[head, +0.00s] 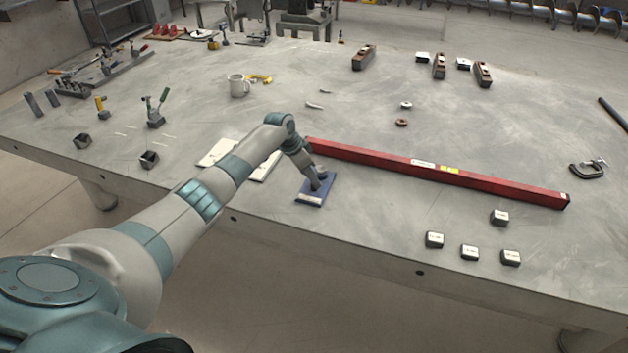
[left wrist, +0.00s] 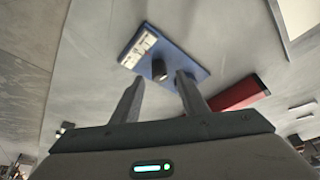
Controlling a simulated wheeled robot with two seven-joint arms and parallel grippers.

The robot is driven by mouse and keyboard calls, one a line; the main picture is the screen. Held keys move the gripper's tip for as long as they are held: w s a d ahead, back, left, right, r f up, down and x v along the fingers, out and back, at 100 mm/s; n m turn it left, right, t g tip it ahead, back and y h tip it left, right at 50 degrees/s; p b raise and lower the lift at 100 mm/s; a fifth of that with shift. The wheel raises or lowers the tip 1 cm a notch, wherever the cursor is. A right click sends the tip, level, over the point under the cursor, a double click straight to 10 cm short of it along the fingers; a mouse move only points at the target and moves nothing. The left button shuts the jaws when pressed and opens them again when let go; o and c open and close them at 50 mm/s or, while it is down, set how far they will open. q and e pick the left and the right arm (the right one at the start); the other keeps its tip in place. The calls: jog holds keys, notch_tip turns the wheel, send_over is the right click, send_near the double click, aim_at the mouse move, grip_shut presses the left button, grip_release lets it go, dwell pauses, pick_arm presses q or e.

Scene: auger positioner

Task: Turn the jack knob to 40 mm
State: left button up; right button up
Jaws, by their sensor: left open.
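The jack's blue base plate (head: 312,198) lies on the grey table near its front edge, with a pale label strip along its front. In the left wrist view the blue plate (left wrist: 181,58) shows with its white label and a small dark knob (left wrist: 158,70) standing up. My left gripper (head: 319,182) is over the plate and hides the knob in the head view. In the left wrist view its two fingers (left wrist: 160,78) are apart, and the knob appears between their tips. I cannot tell whether they touch it. My right gripper is out of view.
A long red bar (head: 440,174) lies just right of the plate. Pale flat plates (head: 222,153) lie to the left, partly behind my left arm. Several small dark blocks (head: 469,252) sit at the front right. A white mug (head: 237,86) stands farther back.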

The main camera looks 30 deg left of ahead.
pick_arm(q)
jog(key=shift+x, duration=1.75)
jog(key=shift+c, duration=0.2)
grip_shut()
